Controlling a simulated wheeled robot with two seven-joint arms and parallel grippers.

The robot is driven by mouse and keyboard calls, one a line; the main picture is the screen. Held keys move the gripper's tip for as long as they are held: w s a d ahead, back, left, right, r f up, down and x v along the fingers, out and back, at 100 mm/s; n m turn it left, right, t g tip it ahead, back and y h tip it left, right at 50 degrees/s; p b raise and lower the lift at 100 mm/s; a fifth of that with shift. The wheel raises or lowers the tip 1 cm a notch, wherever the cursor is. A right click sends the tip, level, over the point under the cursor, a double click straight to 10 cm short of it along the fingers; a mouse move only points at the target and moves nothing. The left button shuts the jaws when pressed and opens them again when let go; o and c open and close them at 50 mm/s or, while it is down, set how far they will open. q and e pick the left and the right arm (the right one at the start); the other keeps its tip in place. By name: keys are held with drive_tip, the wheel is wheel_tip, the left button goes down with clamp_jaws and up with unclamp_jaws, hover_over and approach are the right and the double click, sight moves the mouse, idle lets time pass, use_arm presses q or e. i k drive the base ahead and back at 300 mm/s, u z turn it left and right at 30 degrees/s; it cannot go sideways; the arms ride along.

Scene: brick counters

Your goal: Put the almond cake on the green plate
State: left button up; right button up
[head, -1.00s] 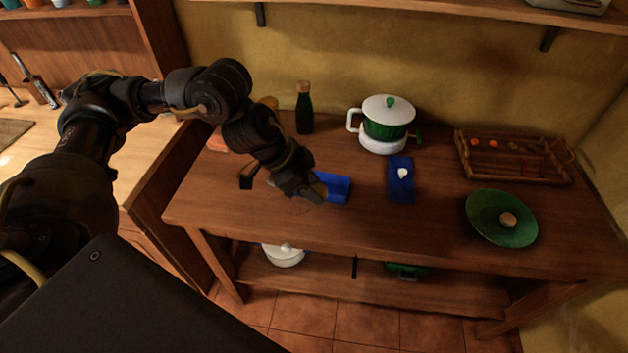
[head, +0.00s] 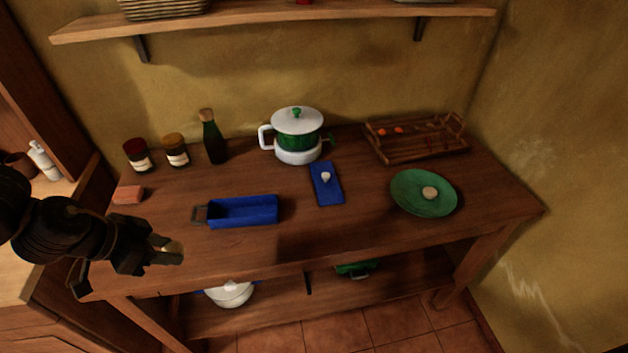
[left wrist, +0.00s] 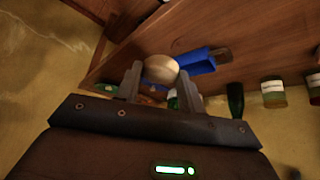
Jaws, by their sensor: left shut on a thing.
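My left gripper (head: 172,248) is at the lower left in the head view, over the counter's front left part. It is shut on a pale, rounded cake, which I take for the almond cake; the cake shows clearly between the fingers in the left wrist view (left wrist: 162,68). The green plate (head: 408,198) lies on the right part of the counter, well apart from the gripper. A small beige round piece (head: 430,193) sits on the plate. My right gripper is not in view.
An empty-looking blue tray (head: 245,212) lies right of my gripper. A blue board (head: 323,190) holds a small white piece. A white-and-green pot (head: 297,140), a dark bottle (head: 213,142), two jars and a wooden tray (head: 400,155) stand behind. The front strip of the counter is clear.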

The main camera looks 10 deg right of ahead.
sight(415, 198)
drive_tip(key=u, duration=0.55)
drive_tip(key=i, duration=0.45)
drive_tip(key=z, duration=2.9)
